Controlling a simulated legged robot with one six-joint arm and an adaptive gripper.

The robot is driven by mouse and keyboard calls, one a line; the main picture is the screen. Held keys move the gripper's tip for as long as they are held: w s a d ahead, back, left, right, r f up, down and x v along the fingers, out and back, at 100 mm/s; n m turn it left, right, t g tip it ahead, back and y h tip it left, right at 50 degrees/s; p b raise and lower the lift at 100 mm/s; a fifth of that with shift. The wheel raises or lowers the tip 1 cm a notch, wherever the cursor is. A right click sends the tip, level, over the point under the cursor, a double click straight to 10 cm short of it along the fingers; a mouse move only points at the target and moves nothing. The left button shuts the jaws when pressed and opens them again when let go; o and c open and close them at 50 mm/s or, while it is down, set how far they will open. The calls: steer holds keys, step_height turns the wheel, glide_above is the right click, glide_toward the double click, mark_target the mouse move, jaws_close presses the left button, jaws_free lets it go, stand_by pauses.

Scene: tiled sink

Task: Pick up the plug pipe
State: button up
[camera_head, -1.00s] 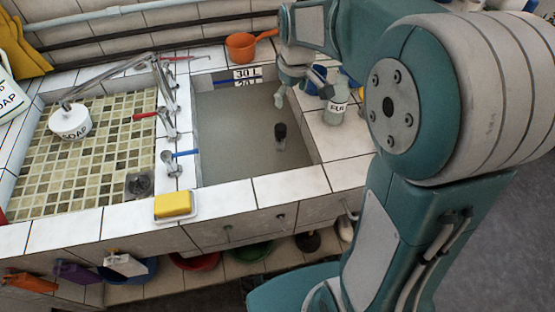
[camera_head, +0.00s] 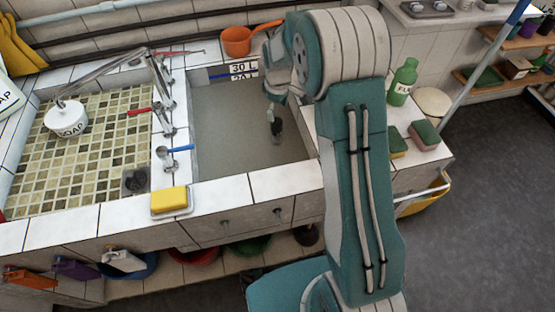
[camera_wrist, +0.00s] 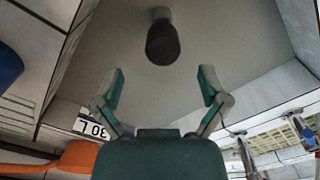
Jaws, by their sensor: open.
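The plug pipe (camera_head: 277,131) is a short dark cylinder standing in the grey right-hand sink basin. In the wrist view the plug pipe (camera_wrist: 162,43) has a dark, wider end and a paler stem, and appears just beyond the fingertips, centred between them. My gripper (camera_head: 271,113) hangs over the basin right by the pipe's top in the head view, where my arm partly hides it. In the wrist view my gripper (camera_wrist: 161,76) has its two fingers spread wide, with nothing between them.
An orange pot (camera_head: 238,41) sits on the back ledge near the level sign (camera_head: 243,69). Taps (camera_head: 177,149) line the divider left of the basin. A yellow sponge (camera_head: 169,200) lies on the front rim. A green bottle (camera_head: 402,84) and sponges (camera_head: 424,134) stand right of my arm.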

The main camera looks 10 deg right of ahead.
mark_target(276, 120)
steer(key=shift+a+f, duration=0.2)
steer(key=shift+f, duration=0.55)
step_height(276, 120, down, 4)
steer(key=shift+a+r, duration=0.1)
steer(key=shift+r, duration=0.05)
steer(key=shift+f, duration=0.5)
jaws_close()
